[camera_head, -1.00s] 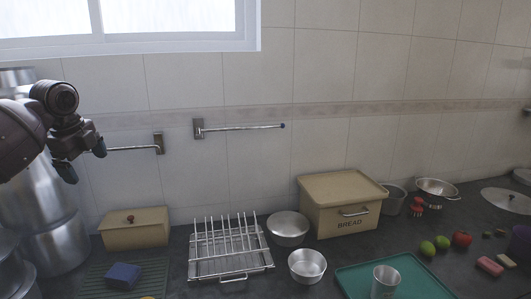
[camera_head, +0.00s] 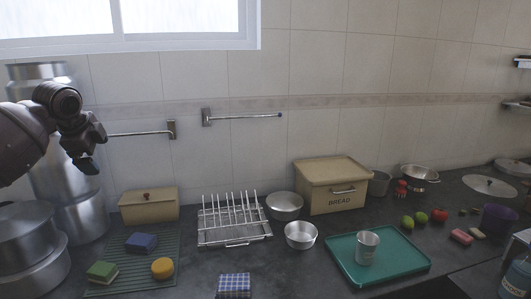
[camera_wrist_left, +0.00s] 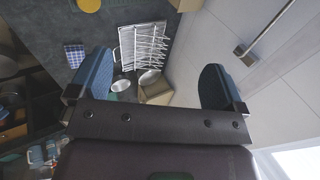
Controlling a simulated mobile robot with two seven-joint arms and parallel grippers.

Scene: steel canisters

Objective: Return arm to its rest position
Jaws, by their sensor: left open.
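My left gripper (camera_head: 88,163) comes in from the left in the head view, raised above the counter in front of the stacked steel pots. In the left wrist view its two blue fingertips (camera_wrist_left: 158,85) stand wide apart with nothing between them, so it is open and empty. The counter and dish rack lie well beyond the fingers. The steel canisters (camera_head: 68,180) stand stacked at the left, partly hidden by my left arm. My right gripper does not show.
A wire dish rack (camera_head: 233,238), steel bowls (camera_head: 301,236), a bread box (camera_head: 334,190) and a green tray (camera_head: 345,263) with a steel cup (camera_head: 367,247) stand on the counter. A green mat (camera_head: 172,240) holds sponges. Wall rails (camera_head: 243,117) project behind. Air above the counter is clear.

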